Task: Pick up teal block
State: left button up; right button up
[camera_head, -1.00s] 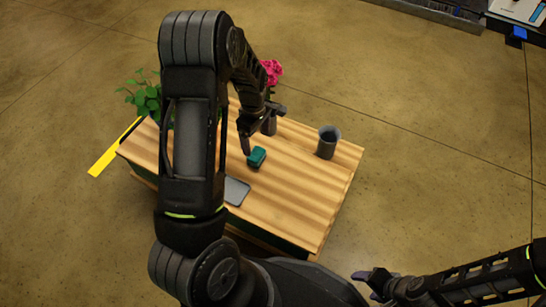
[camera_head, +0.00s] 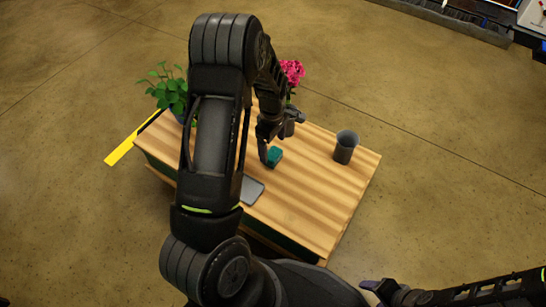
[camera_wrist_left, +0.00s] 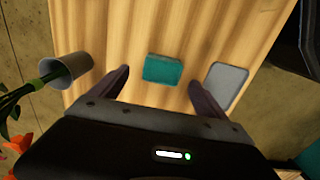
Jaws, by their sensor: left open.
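The teal block (camera_head: 274,157) lies on the wooden table (camera_head: 315,195). In the left wrist view the teal block (camera_wrist_left: 162,69) sits ahead of my left gripper (camera_wrist_left: 160,84), roughly centred between its two fingers. The fingers are spread open with nothing between them. In the head view my left gripper (camera_head: 279,140) is just beside the block on its far side, and its near finger partly overlaps the block's left edge. My right gripper (camera_head: 378,290) is at the bottom right, off the table; its jaws cannot be made out.
A grey cup (camera_head: 345,148) stands right of the block. A grey flat pad (camera_head: 251,190) lies left of it. A leafy plant (camera_head: 168,90) and pink flowers (camera_head: 292,72) stand at the back. The table's right front is clear.

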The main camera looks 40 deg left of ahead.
aim_at(271, 153)
pick_arm(q)
jog(key=f+b, duration=0.1)
jog(key=f, duration=0.1)
jog(key=f+b, duration=0.1)
jog(key=f, duration=0.1)
jog(key=shift+s+a+f+b, duration=0.1)
jog(key=shift+s+f+b, duration=0.15)
jog(key=shift+b, duration=0.1)
jog(key=shift+w+f, duration=0.1)
jog(key=shift+f, duration=0.3)
jog(key=shift+r, duration=0.1)
jog(key=shift+c, duration=0.2)
jog(key=c, duration=1.4)
